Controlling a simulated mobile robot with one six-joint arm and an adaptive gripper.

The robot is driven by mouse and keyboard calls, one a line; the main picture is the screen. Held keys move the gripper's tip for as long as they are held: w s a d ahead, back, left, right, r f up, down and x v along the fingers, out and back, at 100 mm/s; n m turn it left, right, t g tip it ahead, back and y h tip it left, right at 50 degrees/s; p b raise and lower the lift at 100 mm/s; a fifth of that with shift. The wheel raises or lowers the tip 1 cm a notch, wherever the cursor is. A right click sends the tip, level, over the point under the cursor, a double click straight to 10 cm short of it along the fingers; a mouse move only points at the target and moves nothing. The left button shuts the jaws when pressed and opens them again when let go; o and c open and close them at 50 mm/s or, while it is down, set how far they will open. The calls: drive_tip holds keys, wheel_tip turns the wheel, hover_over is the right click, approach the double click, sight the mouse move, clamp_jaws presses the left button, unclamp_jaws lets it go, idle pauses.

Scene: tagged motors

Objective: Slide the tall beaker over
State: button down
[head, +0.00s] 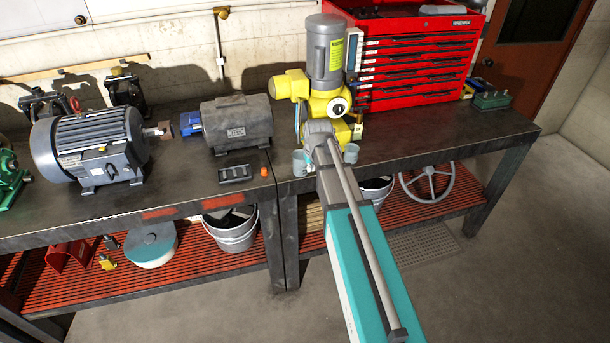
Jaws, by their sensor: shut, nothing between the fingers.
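A yellow and grey motor unit (325,75) stands close behind the vessels. A red tool chest (420,60) is behind on the right. A dark grey motor (237,123), a larger motor (88,145) and a black tray (235,173) are left. The bench's right part (440,125) is mostly clear.

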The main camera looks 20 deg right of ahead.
sight(304, 168)
drive_tip(key=shift+f, duration=0.25)
drive_tip(key=b+x, duration=0.3)
drive_tip(key=w+b+x, duration=0.1)
drive_tip(key=b+x, duration=0.2)
drive_tip(key=x, duration=0.1)
drive_tip(key=w+b+x, duration=0.1)
drive_tip(key=b+x, duration=0.2)
drive_tip(key=shift+w+a+r+b, duration=0.1)
drive_tip(key=shift+w+r+b, duration=0.1)
drive_tip(key=shift+w+b, duration=0.1)
drive_tip(key=shift+w, duration=0.7)
drive_tip(key=shift+w, duration=1.2)
drive_tip(key=shift+s, duration=0.2)
